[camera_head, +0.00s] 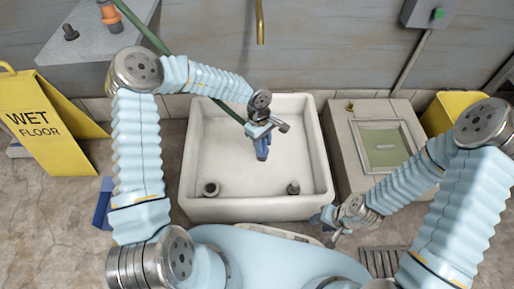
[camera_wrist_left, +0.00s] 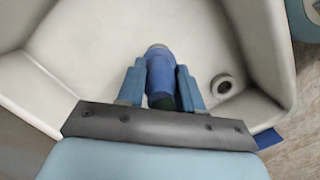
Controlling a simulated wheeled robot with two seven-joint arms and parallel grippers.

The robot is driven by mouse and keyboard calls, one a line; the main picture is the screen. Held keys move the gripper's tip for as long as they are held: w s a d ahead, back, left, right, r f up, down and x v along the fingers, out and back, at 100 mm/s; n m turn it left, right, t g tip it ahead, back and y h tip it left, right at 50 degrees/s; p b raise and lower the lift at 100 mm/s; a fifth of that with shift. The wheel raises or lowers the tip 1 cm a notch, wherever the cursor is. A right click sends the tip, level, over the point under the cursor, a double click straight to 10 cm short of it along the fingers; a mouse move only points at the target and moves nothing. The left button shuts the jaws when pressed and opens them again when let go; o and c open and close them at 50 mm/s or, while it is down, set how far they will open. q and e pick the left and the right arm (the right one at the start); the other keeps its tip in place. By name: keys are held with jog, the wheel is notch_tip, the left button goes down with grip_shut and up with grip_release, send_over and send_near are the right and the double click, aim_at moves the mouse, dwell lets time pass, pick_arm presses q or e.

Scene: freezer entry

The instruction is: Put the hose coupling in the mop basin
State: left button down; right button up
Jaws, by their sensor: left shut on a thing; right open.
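The white mop basin (camera_head: 188,165) stands on the floor in the middle of the head view. It also fills most of the left wrist view (camera_wrist_left: 90,70). My left gripper (camera_head: 262,138) is over the basin, toward its back wall, fingers pointing down. It is shut on the hose coupling, a blue sleeve with a pale grey end, clear in the left wrist view (camera_wrist_left: 160,72). A green hose (camera_head: 228,108) runs down to it from the upper left. I cannot tell whether the coupling touches the basin floor. My right gripper (camera_head: 335,224) is open and empty outside the basin's front right corner.
A ring-shaped fitting (camera_head: 211,188) and a dark round piece (camera_head: 293,187) sit at the basin's front. A grey box with a green panel (camera_head: 340,133) stands to the right. A yellow wet-floor sign (camera_head: 50,135) stands left. A grey shelf (camera_head: 85,45) is at upper left.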

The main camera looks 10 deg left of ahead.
pick_arm(q)
jog(key=f+b, duration=0.1)
jog(key=f, duration=0.4)
jog(key=f+b, duration=0.2)
jog(key=f, duration=0.3)
jog(key=shift+w+d+f, duration=0.1)
jog(key=shift+w+d, duration=0.05)
jog(key=shift+w, duration=0.05)
jog(key=c, duration=0.7)
grip_release()
jog(key=shift+f, duration=0.1)
jog(key=shift+c, duration=0.2)
jog(key=r+p, duration=0.1)
jog(key=r, duration=0.2)
jog(key=a+r+p, duration=0.1)
jog(key=r, duration=0.3)
jog(key=r+p, duration=0.1)
jog(key=r, duration=0.3)
jog(key=shift+w+a, duration=0.25)
jog(key=shift+w, duration=0.1)
jog(key=shift+r, duration=0.55)
